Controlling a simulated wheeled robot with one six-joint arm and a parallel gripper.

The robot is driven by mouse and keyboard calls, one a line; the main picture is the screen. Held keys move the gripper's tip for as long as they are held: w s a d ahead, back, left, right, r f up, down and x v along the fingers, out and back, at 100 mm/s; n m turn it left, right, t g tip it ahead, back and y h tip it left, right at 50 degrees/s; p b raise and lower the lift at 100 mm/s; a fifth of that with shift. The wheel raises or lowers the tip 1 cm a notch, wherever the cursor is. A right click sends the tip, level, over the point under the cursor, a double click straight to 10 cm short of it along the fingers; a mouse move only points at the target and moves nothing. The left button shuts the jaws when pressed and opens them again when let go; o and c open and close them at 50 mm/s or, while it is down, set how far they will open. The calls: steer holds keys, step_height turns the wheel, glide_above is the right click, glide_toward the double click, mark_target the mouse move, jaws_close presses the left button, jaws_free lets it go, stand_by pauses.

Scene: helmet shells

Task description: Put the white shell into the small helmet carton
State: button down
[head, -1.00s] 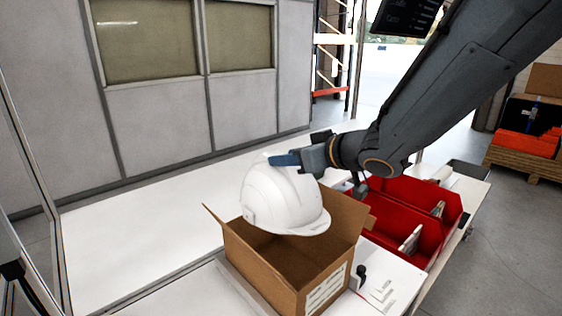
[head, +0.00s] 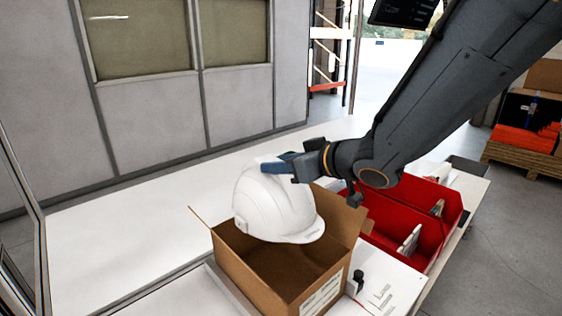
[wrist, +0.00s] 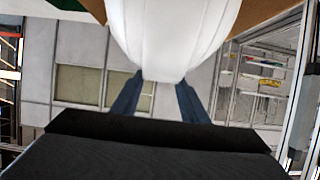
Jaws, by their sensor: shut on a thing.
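The white shell (head: 272,205) is a hard-hat shell, held tilted in the head view over the open brown carton (head: 285,295). My gripper (head: 278,163) is shut on the shell's upper part. In the wrist view the white shell (wrist: 170,35) shows between the two blue fingers of my gripper (wrist: 160,95). The carton's flaps stand open and a printed label is on its near right side. The shell covers the back of the carton's opening, and I cannot tell whether its lower edge is below the rim.
Red bins (head: 415,225) stand just right of the carton, with papers or parts in them. A small black object (head: 359,282) stands on the white bench near the carton's right side. The white bench top (head: 130,225) to the left is clear.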

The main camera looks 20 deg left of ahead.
step_height(320, 180, down, 4)
steer(key=b, duration=0.2)
steer(key=shift+w+f+b, duration=0.1)
steer(key=shift+w+b, duration=0.05)
steer(key=shift+b, duration=0.15)
steer(key=shift+f+b, duration=1.15)
steer(key=shift+f, duration=0.6)
step_height(320, 180, down, 19)
steer(key=b, duration=1.3)
steer(key=shift+b, duration=0.35)
stand_by(2.7)
